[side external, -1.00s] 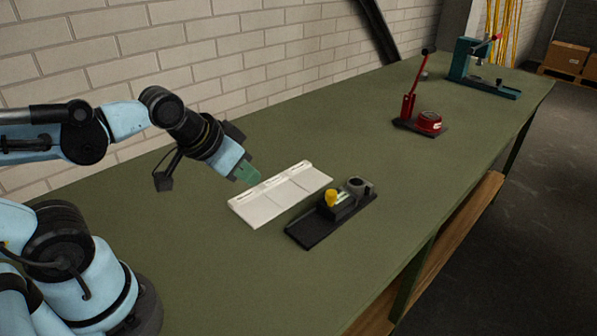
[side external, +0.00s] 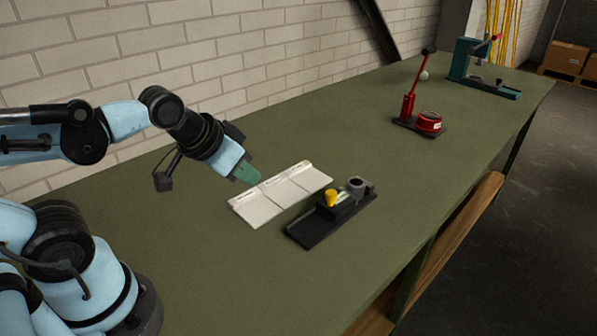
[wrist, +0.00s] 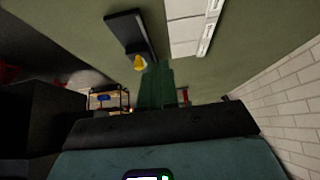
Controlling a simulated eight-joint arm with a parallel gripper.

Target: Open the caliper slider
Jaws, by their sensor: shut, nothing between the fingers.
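The caliper slider is a black fixture on a long dark base (side external: 312,233), lying on the green bench. It carries a yellow knob (side external: 331,197) on a raised block and a grey ring-shaped part at its far right end. In the wrist view the dark base (wrist: 127,27) is at the upper left, with the yellow knob (wrist: 139,62) just left of my fingertips. My gripper (side external: 246,173) has green fingers, shut and empty, above the far edge of the white tray, left of and apart from the knob. The fingers (wrist: 157,84) hide part of the fixture in the wrist view.
A white sectioned tray (side external: 264,208) lies directly behind the slider. Farther along the bench stand a red lever device (side external: 428,122) and a teal press (side external: 462,63). A brick wall (side external: 250,50) runs along the back. The bench between tray and red device is clear.

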